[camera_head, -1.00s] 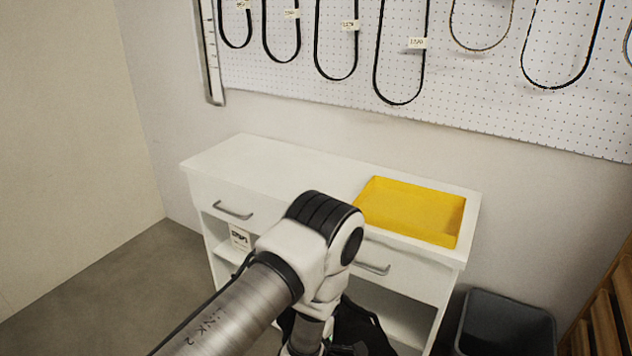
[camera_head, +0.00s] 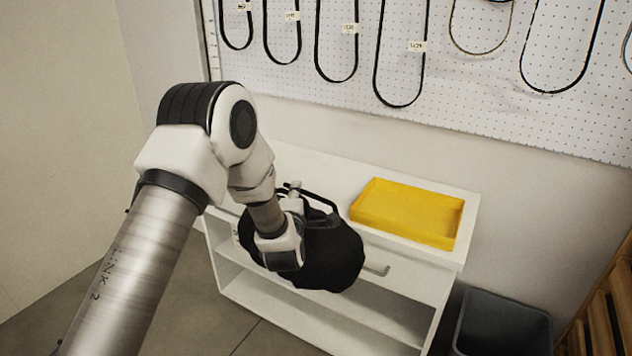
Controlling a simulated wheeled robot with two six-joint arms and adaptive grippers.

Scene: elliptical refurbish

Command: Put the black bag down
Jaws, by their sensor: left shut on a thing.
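The black bag (camera_head: 333,256) hangs in front of the white cabinet's drawers, its upper part at about the height of the cabinet top in the picture. My left gripper (camera_head: 293,192) is shut on the bag near its handle; the arm comes in from the left and its wrist covers part of the bag. Whether the bag touches the cabinet, I cannot tell. The white cabinet (camera_head: 330,172) has a flat top. My right gripper is not in view.
A yellow tray (camera_head: 408,212) sits on the right part of the cabinet top. A grey bin (camera_head: 504,325) stands on the floor at the right. Black belts hang on the pegboard (camera_head: 470,85) behind. The cabinet top left of the tray looks clear where visible.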

